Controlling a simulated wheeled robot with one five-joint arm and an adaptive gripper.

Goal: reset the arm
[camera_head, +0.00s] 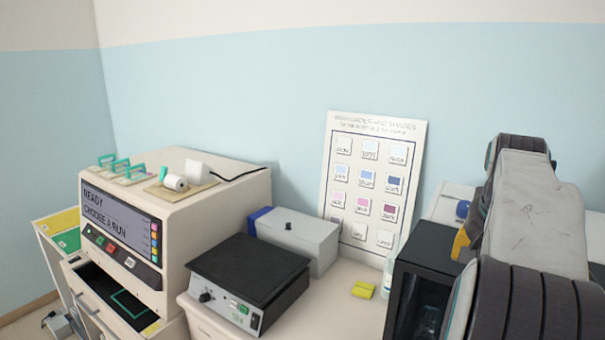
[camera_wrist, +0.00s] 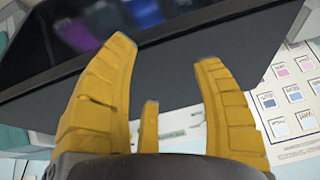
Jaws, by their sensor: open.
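My arm fills the right side of the head view, folded up in front of the bench. A small part of my yellow gripper (camera_head: 463,243) shows behind the arm there, and its fingertips are hidden. In the wrist view my gripper (camera_wrist: 165,70) has its yellow fingers spread apart with nothing between them. Beyond the fingers is a dark, flat-faced box (camera_wrist: 200,60) with a glossy dark panel above. I cannot tell whether the fingers touch it.
A staining machine (camera_head: 185,235) with a lit screen stands at left. A black-topped hotplate (camera_head: 250,270), a grey box (camera_head: 300,240), a yellow block (camera_head: 362,290) and a bottle (camera_head: 389,275) are on the bench. A shade chart (camera_head: 340,185) leans on the wall. A black cabinet (camera_head: 415,270) stands close to my arm.

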